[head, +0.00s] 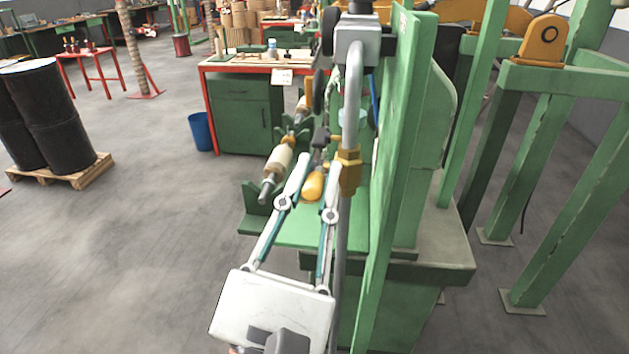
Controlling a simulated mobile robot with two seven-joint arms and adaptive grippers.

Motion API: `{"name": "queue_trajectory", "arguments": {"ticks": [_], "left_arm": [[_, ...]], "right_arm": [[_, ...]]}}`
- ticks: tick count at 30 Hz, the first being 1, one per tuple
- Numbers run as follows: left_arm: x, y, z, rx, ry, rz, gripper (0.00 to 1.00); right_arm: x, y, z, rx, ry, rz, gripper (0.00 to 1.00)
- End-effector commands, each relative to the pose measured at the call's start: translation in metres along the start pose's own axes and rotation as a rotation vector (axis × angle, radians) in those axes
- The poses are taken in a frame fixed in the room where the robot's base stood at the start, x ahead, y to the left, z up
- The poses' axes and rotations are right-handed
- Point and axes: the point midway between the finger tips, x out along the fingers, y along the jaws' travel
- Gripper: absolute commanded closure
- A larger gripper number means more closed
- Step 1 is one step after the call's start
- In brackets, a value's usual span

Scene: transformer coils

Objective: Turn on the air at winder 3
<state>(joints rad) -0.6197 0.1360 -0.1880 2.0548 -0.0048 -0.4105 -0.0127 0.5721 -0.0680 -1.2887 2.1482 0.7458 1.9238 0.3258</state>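A grey air pipe (351,110) runs down the front of the tall green post. A brass valve fitting (348,173) sits on it. A rounded yellow-orange piece (313,186), which looks like the valve's handle, shows just left of the fitting. My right gripper (318,170) reaches up from the bottom with its fingers spread. The yellow piece shows between the fingers; I cannot tell whether they touch it. A grey unit (357,40) with a black knob tops the pipe. My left gripper is not in view. No winder number can be read.
The green winder post (395,150) and green frame legs (545,200) stand close on the right. A wooden roller (277,161) lies left of the fingers. Behind are a green workbench (240,112) and blue bin (201,131). Black drums (50,115) stand far left; floor between is clear.

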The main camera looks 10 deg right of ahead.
Motion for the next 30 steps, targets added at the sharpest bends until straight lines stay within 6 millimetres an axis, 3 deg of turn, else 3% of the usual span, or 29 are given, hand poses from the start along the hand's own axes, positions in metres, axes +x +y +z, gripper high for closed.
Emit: {"name": "queue_trajectory", "arguments": {"ticks": [14,30], "left_arm": [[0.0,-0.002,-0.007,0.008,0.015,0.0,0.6],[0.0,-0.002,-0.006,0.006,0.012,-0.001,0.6]], "right_arm": [[-0.004,0.0,-0.001,-0.001,0.002,0.001,0.7],[-0.072,0.0,-0.001,0.0,0.003,0.001,0.7]]}}
